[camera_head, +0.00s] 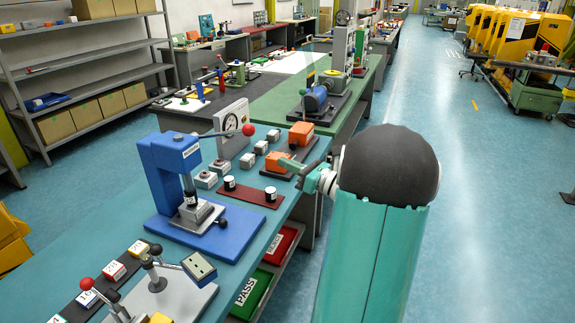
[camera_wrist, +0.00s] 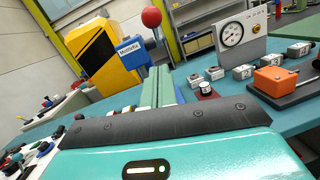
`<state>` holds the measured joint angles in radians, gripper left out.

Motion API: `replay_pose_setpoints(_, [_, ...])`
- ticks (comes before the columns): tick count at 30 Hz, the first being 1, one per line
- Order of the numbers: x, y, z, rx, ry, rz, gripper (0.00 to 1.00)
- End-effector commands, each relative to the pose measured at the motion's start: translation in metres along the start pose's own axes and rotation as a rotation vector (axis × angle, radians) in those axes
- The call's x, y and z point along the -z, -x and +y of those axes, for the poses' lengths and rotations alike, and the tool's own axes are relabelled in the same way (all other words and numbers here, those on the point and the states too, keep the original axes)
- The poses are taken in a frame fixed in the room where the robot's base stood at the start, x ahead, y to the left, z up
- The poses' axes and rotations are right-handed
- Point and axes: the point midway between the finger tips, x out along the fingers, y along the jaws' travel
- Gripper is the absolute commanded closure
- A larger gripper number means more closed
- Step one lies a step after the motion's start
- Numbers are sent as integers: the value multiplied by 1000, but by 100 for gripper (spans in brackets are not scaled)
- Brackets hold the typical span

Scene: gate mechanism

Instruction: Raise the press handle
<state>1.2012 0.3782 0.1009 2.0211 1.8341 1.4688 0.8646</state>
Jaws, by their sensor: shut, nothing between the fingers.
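The blue press (camera_head: 172,165) stands on the bench on a blue base plate. Its handle, a thin rod ending in a red ball (camera_head: 248,130), reaches right from the press head, nearly level with a slight upward tilt. In the wrist view the red ball (camera_wrist: 151,17) shows at the top, with the blue press head (camera_wrist: 131,47) behind it and to its left. My gripper (camera_head: 307,176) is right of the press, apart from the handle. In the wrist view my gripper (camera_wrist: 160,86) has its green fingers together and empty, below the ball; the ball looks clear of them.
A gauge panel (camera_head: 232,128), several small grey boxes, an orange block (camera_head: 301,133) and a brown strip with two black-and-white cylinders (camera_head: 250,191) stand near the press. A smaller lever device (camera_head: 160,294) is at the front. Open floor (camera_head: 470,200) lies right of the bench.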

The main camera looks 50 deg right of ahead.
Motion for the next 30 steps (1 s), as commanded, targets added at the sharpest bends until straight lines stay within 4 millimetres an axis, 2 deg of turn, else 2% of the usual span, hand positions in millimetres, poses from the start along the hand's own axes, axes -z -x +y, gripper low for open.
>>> replay_pose_setpoints(1, [0,-12,2,-5,0,-1,100])
replay_pose_setpoints(9, [1,-67,4,-7,0,0,100])
replay_pose_setpoints(12, [-14,-77,5,-7,3,0,100])
replay_pose_setpoints(18, [-26,-91,6,-8,0,2,100])
replay_pose_setpoints(30, [-28,-92,6,-7,1,3,100])
